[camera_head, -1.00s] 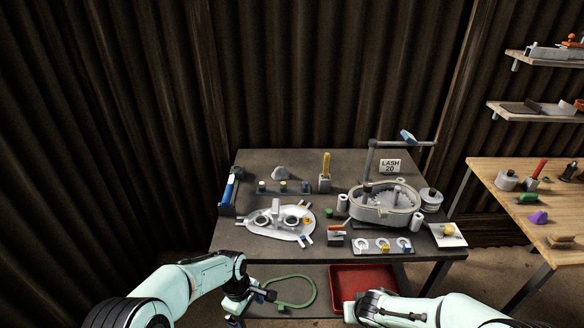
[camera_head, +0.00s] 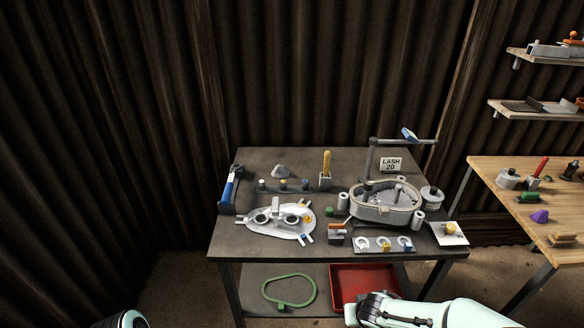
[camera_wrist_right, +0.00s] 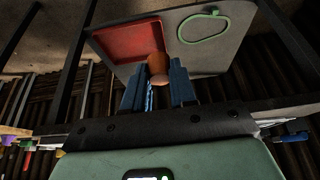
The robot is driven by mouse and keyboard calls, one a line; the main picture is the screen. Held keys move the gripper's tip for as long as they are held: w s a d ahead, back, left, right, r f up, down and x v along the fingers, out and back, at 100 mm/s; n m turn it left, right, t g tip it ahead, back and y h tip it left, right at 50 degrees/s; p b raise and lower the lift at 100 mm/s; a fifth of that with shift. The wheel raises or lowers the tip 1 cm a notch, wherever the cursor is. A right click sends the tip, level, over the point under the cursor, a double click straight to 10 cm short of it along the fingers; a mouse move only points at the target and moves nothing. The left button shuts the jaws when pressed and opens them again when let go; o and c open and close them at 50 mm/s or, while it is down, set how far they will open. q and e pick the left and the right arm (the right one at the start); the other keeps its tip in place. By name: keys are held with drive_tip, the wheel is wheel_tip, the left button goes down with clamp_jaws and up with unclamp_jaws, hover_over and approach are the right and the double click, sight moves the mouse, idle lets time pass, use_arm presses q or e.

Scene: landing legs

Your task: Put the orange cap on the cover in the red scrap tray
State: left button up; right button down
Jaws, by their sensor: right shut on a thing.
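My right gripper (camera_wrist_right: 159,82) is shut on a rounded orange-brown cap (camera_wrist_right: 157,66), held between its blue fingertips in the right wrist view. In the head view my right arm reaches in front of the red scrap tray (camera_head: 345,278), and the cap does not show there. The tray lies on the lower shelf; it also shows behind the cap in the wrist view (camera_wrist_right: 112,46). The pale grey cover (camera_head: 270,233) lies on the bench top, with a small orange-yellow piece (camera_head: 307,219) at its right side. My left gripper is out of view.
A green loop (camera_head: 266,292) lies left of the tray on the lower shelf (camera_head: 247,275). The bench top (camera_head: 235,245) overhangs the shelf. A grey round housing (camera_head: 380,213) and small parts stand on the bench. A wooden table (camera_head: 500,200) is at right.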

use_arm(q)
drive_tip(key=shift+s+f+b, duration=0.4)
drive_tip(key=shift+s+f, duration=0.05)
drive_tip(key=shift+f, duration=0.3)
use_arm(e)
drive_tip(key=shift+s, duration=1)
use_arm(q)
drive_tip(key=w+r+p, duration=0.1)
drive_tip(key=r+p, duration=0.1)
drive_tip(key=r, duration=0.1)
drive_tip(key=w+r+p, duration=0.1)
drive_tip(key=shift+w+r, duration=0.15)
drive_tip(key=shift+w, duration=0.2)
use_arm(e)
wheel_tip(320, 180, up, 6)
